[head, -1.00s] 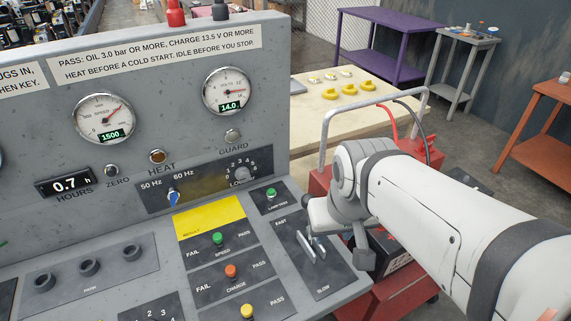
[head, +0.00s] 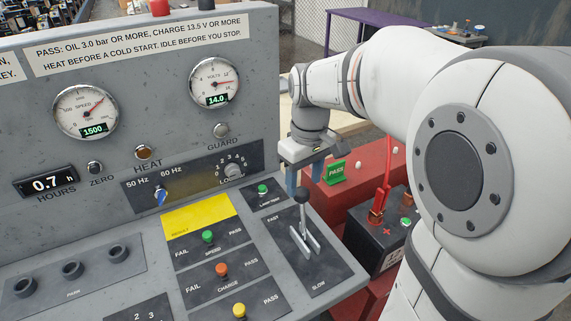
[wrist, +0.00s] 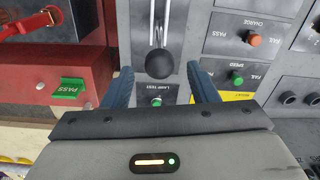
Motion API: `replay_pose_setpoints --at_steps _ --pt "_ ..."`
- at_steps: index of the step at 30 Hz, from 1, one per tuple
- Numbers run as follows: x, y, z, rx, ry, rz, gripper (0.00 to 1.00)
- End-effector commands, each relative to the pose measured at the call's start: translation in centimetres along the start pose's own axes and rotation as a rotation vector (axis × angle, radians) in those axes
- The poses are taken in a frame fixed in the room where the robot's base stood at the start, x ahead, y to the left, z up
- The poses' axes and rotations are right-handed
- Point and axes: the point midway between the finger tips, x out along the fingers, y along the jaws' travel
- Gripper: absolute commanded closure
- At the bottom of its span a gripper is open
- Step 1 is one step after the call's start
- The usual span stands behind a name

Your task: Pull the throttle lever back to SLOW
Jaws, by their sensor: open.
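The throttle lever (head: 301,197) has a dark round knob and stands on the slotted plate (head: 313,250) marked FAST at the far end and SLOW at the near end. It stands nearer FAST. My gripper (head: 305,186) is open, fingers pointing down, just behind and above the knob at the panel's right edge. In the wrist view the knob (wrist: 160,64) lies between and slightly beyond the fingertips of my gripper (wrist: 160,70), with a gap on each side. I cannot tell whether the fingers are level with the knob.
The speed gauge (head: 86,111) reads 1500. The green lamp-test button (head: 263,189) is close left of the lever. A red cart with a battery (head: 378,240) and a green PASS tag (head: 335,172) stand at right. The upright gauge panel (head: 130,90) rises behind.

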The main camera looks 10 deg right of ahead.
Motion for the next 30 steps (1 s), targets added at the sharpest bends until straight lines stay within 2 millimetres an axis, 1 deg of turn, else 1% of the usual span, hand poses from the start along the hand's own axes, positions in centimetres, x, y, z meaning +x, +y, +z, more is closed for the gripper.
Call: replay_pose_setpoints --at_steps 1,5,8,15,18,22,30 --pt "0.3 0.2 -0.4 -0.013 -0.007 -0.005 0.47" --pt "1.0 0.4 -0.7 -0.031 -0.015 -0.011 0.47" --pt "2.3 0.3 -0.7 -0.031 -0.018 -0.013 0.47" --pt "6.1 0.3 -0.6 -0.031 -0.017 -0.012 0.47" --pt "7.2 0.2 -0.6 -0.031 -0.016 -0.012 0.47" --pt "8.0 0.2 -0.6 -0.031 -0.014 -0.011 0.47" --pt "8.1 0.2 -0.6 -0.031 -0.013 -0.01 0.47"
